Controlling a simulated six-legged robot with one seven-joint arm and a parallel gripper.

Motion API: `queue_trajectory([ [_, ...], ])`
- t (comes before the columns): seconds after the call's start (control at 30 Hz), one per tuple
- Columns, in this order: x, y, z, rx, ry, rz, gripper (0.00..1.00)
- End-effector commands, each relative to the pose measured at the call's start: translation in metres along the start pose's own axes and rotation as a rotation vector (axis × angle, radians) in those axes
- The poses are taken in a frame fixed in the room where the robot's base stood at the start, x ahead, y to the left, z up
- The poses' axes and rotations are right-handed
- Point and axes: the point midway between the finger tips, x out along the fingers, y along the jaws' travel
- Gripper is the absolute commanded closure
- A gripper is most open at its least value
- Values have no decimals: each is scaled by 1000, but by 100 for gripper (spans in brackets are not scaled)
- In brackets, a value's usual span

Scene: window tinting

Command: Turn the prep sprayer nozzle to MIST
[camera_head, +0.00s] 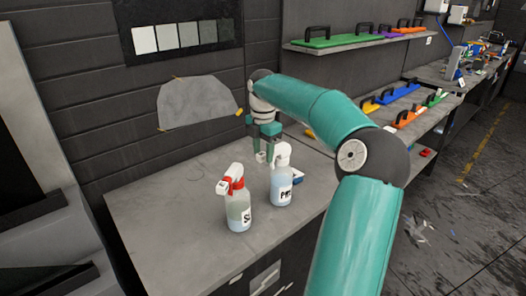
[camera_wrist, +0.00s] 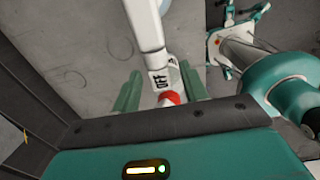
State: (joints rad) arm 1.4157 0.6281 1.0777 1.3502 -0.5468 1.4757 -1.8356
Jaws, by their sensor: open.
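The prep sprayer (camera_head: 281,185) stands upright on the grey bench. It is a clear bottle with pale blue liquid, a white head and a label starting "PR". My gripper (camera_head: 262,154) is pointed down just behind its head in the head view. In the wrist view a white sprayer head (camera_wrist: 144,25) comes in from the top. Its nozzle (camera_wrist: 160,78) reads OFF and has a red part at the end. The open fingers of my gripper (camera_wrist: 160,90) stand on either side of the nozzle; I cannot tell whether they touch it.
A second spray bottle (camera_head: 238,208) with a red collar and a label starting "S" stands close by at front left. The bench (camera_head: 160,225) is clear at left. A grey film sheet (camera_head: 198,103) hangs on the wall.

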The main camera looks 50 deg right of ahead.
Motion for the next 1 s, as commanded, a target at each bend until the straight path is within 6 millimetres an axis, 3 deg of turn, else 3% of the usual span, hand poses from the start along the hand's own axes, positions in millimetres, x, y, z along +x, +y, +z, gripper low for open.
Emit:
queue_trajectory([
  [0.3,3,0,0,0,-1,1,58],
  [0.5,2,0,0,0,-1,1,98],
  [0.53,2,0,0,0,-1,1,100],
  [1.0,2,-3,0,2,-3,91,100],
])
